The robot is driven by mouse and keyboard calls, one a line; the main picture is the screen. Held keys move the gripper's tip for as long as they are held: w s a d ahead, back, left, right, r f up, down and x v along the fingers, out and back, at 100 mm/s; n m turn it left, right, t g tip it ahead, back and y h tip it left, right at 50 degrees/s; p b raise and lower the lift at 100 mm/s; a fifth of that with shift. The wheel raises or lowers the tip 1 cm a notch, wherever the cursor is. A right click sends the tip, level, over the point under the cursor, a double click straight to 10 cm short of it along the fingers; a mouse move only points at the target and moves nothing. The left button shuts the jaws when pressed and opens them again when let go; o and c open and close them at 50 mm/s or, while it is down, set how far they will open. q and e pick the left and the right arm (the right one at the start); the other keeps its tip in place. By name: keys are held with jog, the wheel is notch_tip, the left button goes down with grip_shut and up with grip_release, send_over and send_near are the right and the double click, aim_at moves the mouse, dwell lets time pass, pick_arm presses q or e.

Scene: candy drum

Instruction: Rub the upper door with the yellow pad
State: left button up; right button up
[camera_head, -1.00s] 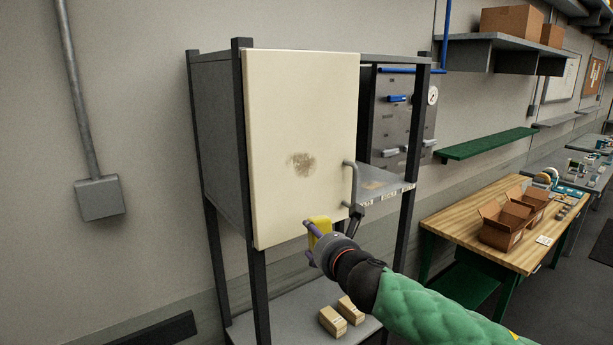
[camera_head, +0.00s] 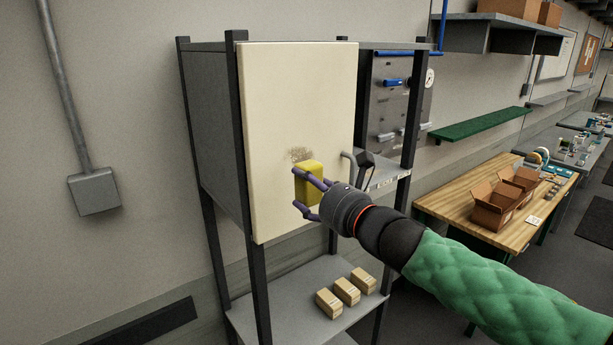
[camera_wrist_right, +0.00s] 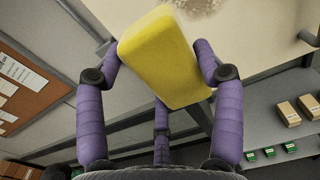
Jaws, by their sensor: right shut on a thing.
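The upper door (camera_head: 300,95) is a cream panel on a dark-framed cabinet, with a grey handle (camera_head: 350,166) at its right edge. A brown smudge (camera_head: 300,154) shows on it, its lower part hidden behind the pad; it also shows at the top of the right wrist view (camera_wrist_right: 200,5). My right gripper (camera_head: 308,190) is shut on the yellow pad (camera_head: 309,180), in front of the door just below the smudge. In the right wrist view the purple fingers grip the pad (camera_wrist_right: 165,60). I cannot tell whether the pad touches the door. My left gripper is not in view.
The lower shelf (camera_head: 270,305) holds three small tan boxes (camera_head: 346,291). A wooden bench (camera_head: 450,210) with open cardboard boxes (camera_head: 493,205) stands to the right. A green wall shelf (camera_head: 480,124) is behind. A grey wall box (camera_head: 94,192) is at the left.

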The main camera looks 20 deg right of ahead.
aim_at(278, 165)
jog(key=shift+a+r, duration=0.15)
jog(key=shift+r, duration=0.3)
jog(key=shift+w+a, duration=0.1)
jog(key=shift+b+x, duration=0.3)
jog(key=shift+x, duration=2.45)
jog(key=shift+b+x, duration=0.4)
jog(key=shift+x, duration=0.55)
